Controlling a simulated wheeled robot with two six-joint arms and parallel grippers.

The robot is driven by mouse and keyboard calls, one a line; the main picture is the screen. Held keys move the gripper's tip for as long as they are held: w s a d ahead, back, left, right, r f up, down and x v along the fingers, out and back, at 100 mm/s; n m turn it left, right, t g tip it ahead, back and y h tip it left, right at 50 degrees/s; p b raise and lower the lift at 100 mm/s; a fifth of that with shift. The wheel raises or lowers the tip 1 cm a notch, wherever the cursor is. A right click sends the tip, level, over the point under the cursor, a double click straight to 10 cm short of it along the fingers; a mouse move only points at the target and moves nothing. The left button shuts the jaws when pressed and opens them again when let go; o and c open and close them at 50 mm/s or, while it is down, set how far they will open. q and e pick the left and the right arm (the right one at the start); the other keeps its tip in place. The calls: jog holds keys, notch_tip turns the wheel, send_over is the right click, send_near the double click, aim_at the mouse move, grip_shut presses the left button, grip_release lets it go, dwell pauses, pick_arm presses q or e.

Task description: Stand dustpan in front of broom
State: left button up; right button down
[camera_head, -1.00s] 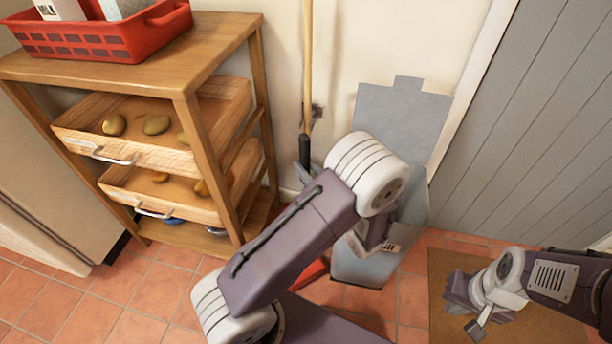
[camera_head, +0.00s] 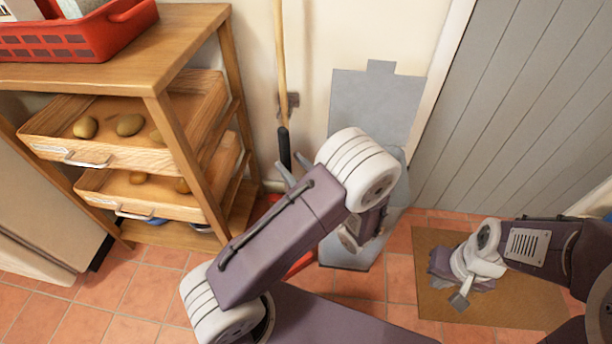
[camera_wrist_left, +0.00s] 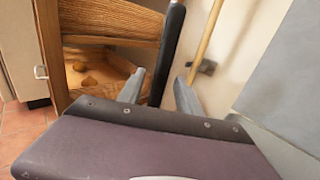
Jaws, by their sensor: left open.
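The broom's pale wooden stick (camera_head: 280,60) stands upright against the wall, also seen in the left wrist view (camera_wrist_left: 206,38). A black grip (camera_head: 284,148) stands in front of it, with red parts (camera_head: 302,264) low behind my arm. These look like the dustpan, but its pan is mostly hidden. My left gripper (camera_head: 293,168) is open close to the black grip. In the left wrist view, the black grip (camera_wrist_left: 169,50) rises between the fingers (camera_wrist_left: 160,80), apparently not clamped. My right gripper (camera_head: 460,300) hangs low over the mat; its jaws are unclear.
A wooden shelf (camera_head: 190,50) with drawers and a red basket (camera_head: 110,38) stands left. Grey panels (camera_head: 375,105) lean on the wall right of the broom, close to my left arm. A brown mat (camera_head: 500,306) lies before the grey door (camera_head: 510,100).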

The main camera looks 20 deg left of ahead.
pick_arm(q)
jog(key=p+v, duration=0.3)
jog(key=v, duration=0.5)
jog(key=s+a+f+n+g+h, duration=0.3)
jog(key=s+n+g+h, duration=0.1)
jog(key=s+n+g, duration=0.3)
jog(key=s+a+f+n+g+h, duration=0.2)
jog(key=s+a+n+g+h, duration=0.1)
jog(key=s+n+g+h, duration=0.35)
jog(key=w+d+n+t+h, duration=0.1)
jog(key=n, duration=0.2)
jog(key=w+d+r+n+t+h, duration=0.1)
jog(key=d+n+t+h, duration=0.1)
jog(key=n, duration=0.2)
jog(key=w+d+n+t+h, duration=0.1)
jog(key=n+t+h, duration=0.1)
jog(key=n, duration=0.2)
jog(key=shift+w+d+r+t, duration=0.15)
jog(key=shift+w+r+t, duration=0.15)
jog(key=shift+w, duration=0.1)
